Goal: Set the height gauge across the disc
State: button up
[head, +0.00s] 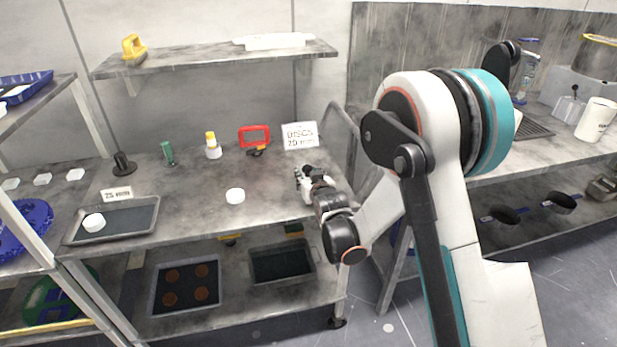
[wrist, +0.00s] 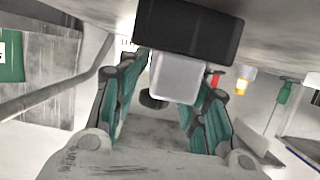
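My gripper (head: 305,180) is low over the right part of the bench, seen small in the head view. In the wrist view, my teal-linked fingers (wrist: 178,80) stand on either side of a pale block with a wide black bar, which I take for the height gauge (wrist: 185,30). The fingers appear closed on its pale body. A round black part shows beside the pale block. In the head view, the gauge is hard to make out. A white disc (head: 235,196) lies flat on the bench, left of my gripper and apart from it. Another white disc (head: 94,222) lies in a tray.
The tray (head: 148,206) is at the bench's left. Bench around the nearer disc is clear. A shelf (head: 210,62) hangs above.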

jog(key=shift+s+f, duration=0.2)
jog(key=shift+f, duration=0.2)
jog(key=v, duration=1.2)
jog(key=shift+w+r, duration=0.2)
jog(key=shift+r, duration=0.15)
jog(key=s+d+r+m+g+h, duration=0.2)
jog(key=s+d+r+g, duration=0.1)
jog(key=s+d+r, duration=0.75)
jog(key=s+d+g+h, duration=0.1)
jog(key=s+d, duration=0.3)
jog(key=s, duration=0.6)
jog(key=s+d+m+g+h, duration=0.1)
jog(key=s+d, duration=0.4)
jog(key=s, duration=0.6)
jog(key=shift+r+g, duration=0.2)
jog(key=shift+g, duration=0.6)
